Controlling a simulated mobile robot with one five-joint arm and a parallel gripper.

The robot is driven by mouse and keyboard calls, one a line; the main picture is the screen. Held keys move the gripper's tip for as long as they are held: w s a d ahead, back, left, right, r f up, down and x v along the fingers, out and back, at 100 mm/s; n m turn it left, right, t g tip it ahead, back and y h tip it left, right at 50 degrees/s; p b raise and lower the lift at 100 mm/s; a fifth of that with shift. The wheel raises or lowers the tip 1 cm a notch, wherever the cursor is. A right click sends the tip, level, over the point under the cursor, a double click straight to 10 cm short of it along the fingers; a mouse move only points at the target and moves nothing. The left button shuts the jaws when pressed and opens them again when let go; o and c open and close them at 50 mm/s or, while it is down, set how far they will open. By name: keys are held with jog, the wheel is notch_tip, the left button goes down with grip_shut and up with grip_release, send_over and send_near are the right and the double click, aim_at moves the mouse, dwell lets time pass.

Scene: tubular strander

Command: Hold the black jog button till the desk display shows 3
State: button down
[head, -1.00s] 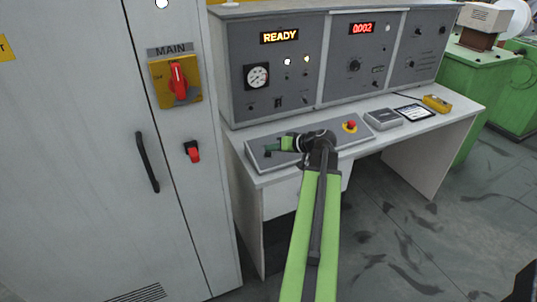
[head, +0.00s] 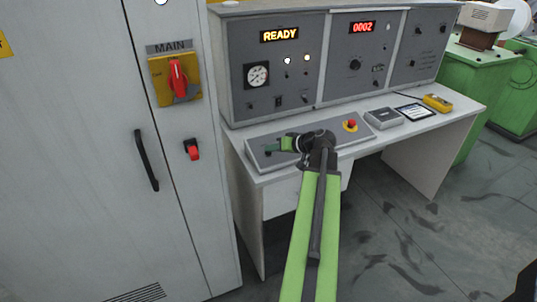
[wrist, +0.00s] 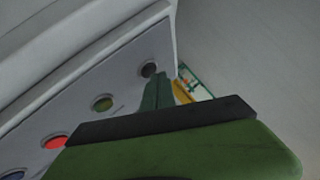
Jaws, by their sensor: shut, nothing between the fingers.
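The dark, black-looking jog button (wrist: 148,69) sits at the far end of a row of buttons on the sloped panel in the wrist view. My gripper (wrist: 157,78) is shut and empty, its fingertips beside or just over the button's edge; I cannot tell whether they touch it. In the head view my gripper (head: 268,148) is over the left end of the desk panel (head: 338,137). The red desk display (head: 362,27) reads 0002.
An amber display (head: 280,35) reads READY. A red emergency stop (head: 350,125) is to the right on the panel. A grey cabinet (head: 90,200) stands at left.

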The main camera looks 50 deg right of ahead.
jog(key=shift+w+f+b, duration=0.1)
jog(key=shift+f+b, duration=0.25)
jog(key=shift+b, duration=0.05)
dwell(0.4)
jog(key=shift+r, duration=0.1)
dwell(1.5)
jog(key=shift+s+r+p, duration=0.2)
jog(key=shift+r+p, duration=0.5)
jog(key=shift+p, duration=0.1)
jog(key=r+p, duration=0.1)
jog(key=s+r+p, duration=0.1)
jog(key=r+p, duration=0.2)
jog(key=shift+s+a+r+p, duration=0.15)
jog(key=shift+a+r+p, duration=0.15)
jog(key=shift+r+p, duration=0.1)
dwell(3.0)
